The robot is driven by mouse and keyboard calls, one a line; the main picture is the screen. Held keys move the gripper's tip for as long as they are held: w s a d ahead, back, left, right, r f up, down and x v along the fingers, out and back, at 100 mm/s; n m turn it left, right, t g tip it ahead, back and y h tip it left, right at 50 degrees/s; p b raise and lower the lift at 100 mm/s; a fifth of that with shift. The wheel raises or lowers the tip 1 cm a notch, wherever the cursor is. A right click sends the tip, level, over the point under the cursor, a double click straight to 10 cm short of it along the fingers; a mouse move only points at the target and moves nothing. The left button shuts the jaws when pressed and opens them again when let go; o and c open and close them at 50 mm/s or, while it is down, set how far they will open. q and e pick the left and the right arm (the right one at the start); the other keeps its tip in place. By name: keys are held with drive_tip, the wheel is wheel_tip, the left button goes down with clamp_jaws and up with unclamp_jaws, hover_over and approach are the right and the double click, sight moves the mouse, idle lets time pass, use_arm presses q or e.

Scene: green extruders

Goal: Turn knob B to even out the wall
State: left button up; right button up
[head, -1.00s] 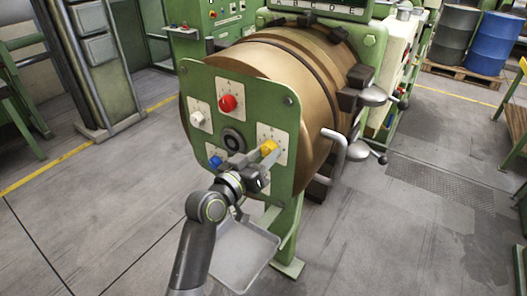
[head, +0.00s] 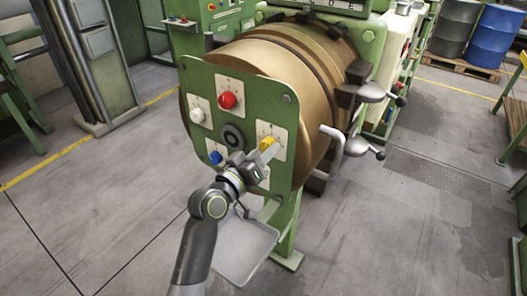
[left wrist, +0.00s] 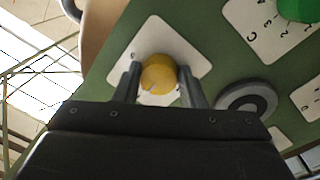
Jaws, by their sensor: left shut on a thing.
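My left gripper (head: 262,155) is shut on the yellow knob (head: 269,144) at the right side of the green panel (head: 261,98). In the left wrist view its two fingers stand on either side of the round yellow knob (left wrist: 158,74), in front of a white scale plate. The knob's letter cannot be read. A red knob (head: 227,100), a white knob (head: 198,115) and a blue knob (head: 216,157) are also on the panel. A green knob (left wrist: 300,8) beside a letter C shows in the left wrist view. My right gripper is not in view.
A dark round boss (head: 233,135) sits mid-panel, close to my left gripper. A brown drum (head: 295,70) stands behind the panel, with crank handles (head: 335,145) at its right. A grey tray (head: 243,250) hangs below. The floor at left is open.

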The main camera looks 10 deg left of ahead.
use_arm(q)
drive_tip(key=o, duration=1)
drive_tip(key=b+v, duration=0.4)
drive_tip(key=v, duration=1.3)
drive_tip(key=shift+s+b, duration=0.25)
drive_tip(key=shift+b, duration=0.15)
drive_tip(key=shift+a, duration=0.1)
